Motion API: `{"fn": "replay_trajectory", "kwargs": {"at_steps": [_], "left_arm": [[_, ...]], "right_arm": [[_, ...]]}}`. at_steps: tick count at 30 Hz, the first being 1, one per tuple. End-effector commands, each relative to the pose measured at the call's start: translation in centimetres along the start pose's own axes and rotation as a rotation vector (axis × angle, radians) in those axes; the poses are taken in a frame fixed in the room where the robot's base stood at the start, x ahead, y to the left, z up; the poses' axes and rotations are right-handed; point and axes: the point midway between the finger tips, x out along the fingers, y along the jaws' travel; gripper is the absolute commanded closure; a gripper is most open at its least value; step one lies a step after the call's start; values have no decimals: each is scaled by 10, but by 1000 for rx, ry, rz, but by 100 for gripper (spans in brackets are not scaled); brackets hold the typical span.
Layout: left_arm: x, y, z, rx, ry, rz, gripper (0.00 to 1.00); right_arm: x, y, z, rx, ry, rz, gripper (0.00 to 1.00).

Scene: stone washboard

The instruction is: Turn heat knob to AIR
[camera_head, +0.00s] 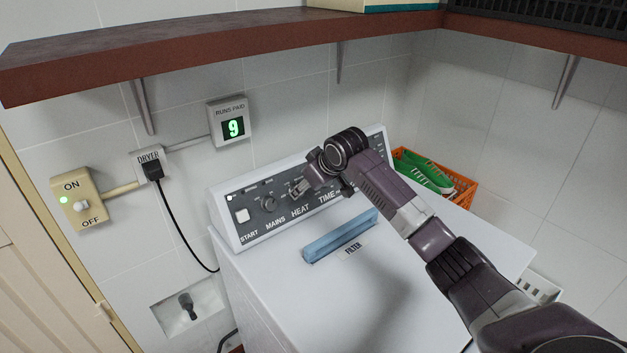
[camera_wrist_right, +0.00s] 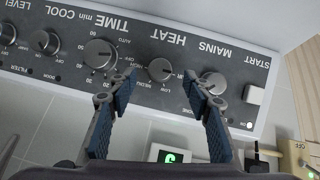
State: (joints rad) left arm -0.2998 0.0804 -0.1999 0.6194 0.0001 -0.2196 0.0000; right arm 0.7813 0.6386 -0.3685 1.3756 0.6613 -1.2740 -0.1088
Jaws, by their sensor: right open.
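The heat knob (camera_wrist_right: 161,71) is a small round grey knob under the upside-down HEAT label in the wrist view. Around it are small setting words, of which LOW is readable; the pointer position is too small to tell. My right gripper (camera_wrist_right: 161,82) is open, its two blue-padded fingertips on either side of the heat knob, with no visible grip on it. My left gripper is not in view.
The mains knob (camera_wrist_right: 213,83) and the time knob (camera_wrist_right: 100,54) flank the heat knob closely. A blue filter handle (camera_head: 340,236) lies on the dryer's top. A brown shelf (camera_head: 220,45) hangs above. An orange basket (camera_head: 462,190) with green shoes stands behind right.

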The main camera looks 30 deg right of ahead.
Motion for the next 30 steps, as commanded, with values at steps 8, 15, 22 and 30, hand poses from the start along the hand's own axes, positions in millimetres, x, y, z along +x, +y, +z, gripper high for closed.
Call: {"fn": "replay_trajectory", "kwargs": {"at_steps": [8, 15, 22, 30], "left_arm": [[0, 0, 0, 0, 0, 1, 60], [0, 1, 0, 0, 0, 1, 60], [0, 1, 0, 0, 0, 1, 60], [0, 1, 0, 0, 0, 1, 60]], "right_arm": [[-50, 0, 1, -1, -1, 0, 54], [-68, -1, 2, 0, -4, -1, 54], [-69, -1, 2, 0, -4, -2, 54], [-69, -1, 2, 0, -3, -2, 54]]}}
